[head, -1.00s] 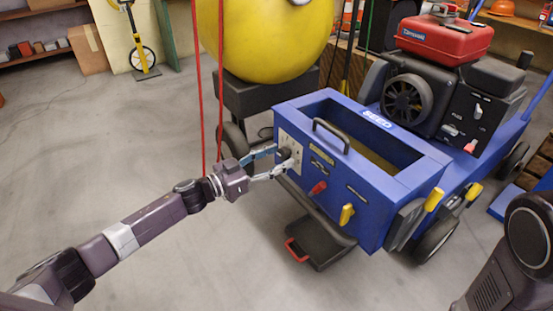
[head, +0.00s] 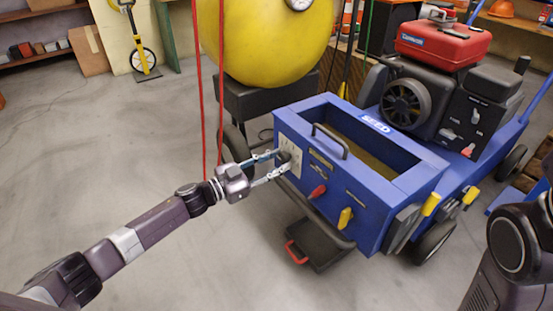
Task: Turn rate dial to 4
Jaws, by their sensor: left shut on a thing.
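The blue seeder box (head: 375,207) stands right of centre, its open hopper marked "SEED". On its left front corner is a pale dial plate (head: 291,146) with a small dark rate dial (head: 284,157) on it. My left gripper (head: 280,162) reaches in from the left, its two fingers shut on the dial, one on each side. The fingers cover part of the dial, and its numbers and pointer are too small to read. My right arm (head: 520,255) shows at the lower right; its gripper is outside the picture.
A red lever (head: 317,192) and a yellow lever (head: 345,218) stick out of the box front, right of the dial. A black handle (head: 330,138) stands above. Red cords (head: 201,90) hang behind my left wrist. The floor (head: 130,180) at left is clear.

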